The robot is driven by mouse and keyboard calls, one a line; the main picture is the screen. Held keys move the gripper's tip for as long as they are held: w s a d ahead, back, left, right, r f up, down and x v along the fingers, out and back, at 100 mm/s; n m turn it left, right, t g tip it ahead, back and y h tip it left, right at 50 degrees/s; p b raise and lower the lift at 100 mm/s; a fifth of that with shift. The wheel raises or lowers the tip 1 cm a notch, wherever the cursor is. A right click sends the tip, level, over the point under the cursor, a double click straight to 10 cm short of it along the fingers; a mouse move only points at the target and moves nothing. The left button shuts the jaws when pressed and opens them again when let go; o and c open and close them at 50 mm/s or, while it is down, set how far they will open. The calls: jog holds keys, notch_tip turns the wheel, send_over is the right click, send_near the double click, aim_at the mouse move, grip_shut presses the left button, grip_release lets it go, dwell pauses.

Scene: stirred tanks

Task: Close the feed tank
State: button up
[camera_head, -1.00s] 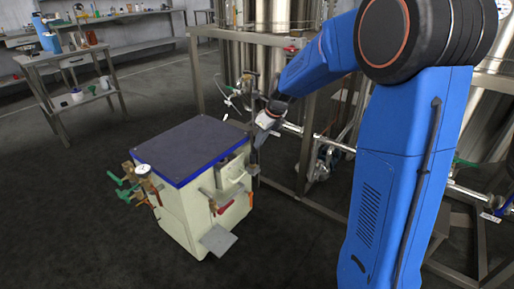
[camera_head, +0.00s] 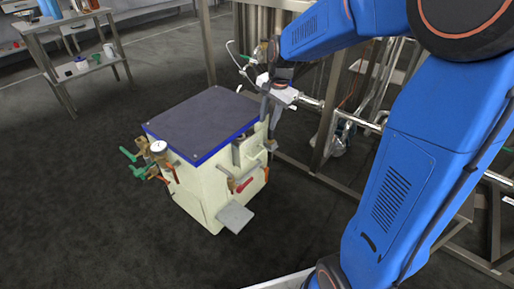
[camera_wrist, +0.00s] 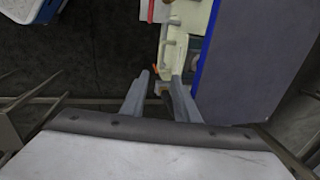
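A cream box-like tank (camera_head: 200,190) with a dark blue-edged lid (camera_head: 205,122) stands on the floor; no label tells whether it is the feed tank. The lid lies flat on top. In the wrist view its cream side (camera_wrist: 203,18) and dark top (camera_wrist: 245,60) show at the right. A red handle (camera_head: 243,184) is on its near right side. Green-handled valves and a round gauge (camera_head: 158,148) are on its left side. My gripper (camera_wrist: 160,76) points down beside the tank's right side, fingers apart. A small orange-brown part shows between or behind the fingertips; contact cannot be told.
A metal frame (camera_head: 322,110) with pipes and steel vessels stands close behind and right of my gripper. A grey plate (camera_head: 235,217) juts from the tank's front. A bench (camera_head: 75,40) stands at the back left. The floor at left is clear.

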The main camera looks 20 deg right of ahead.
aim_at(259, 154)
jog(key=w+f, duration=0.1)
jog(key=f, duration=0.4)
jog(key=a+f, duration=0.1)
jog(key=f, duration=0.5)
jog(key=w+a+f, duration=0.1)
jog(key=f, duration=0.5)
jog(key=shift+w, duration=0.35)
grip_shut()
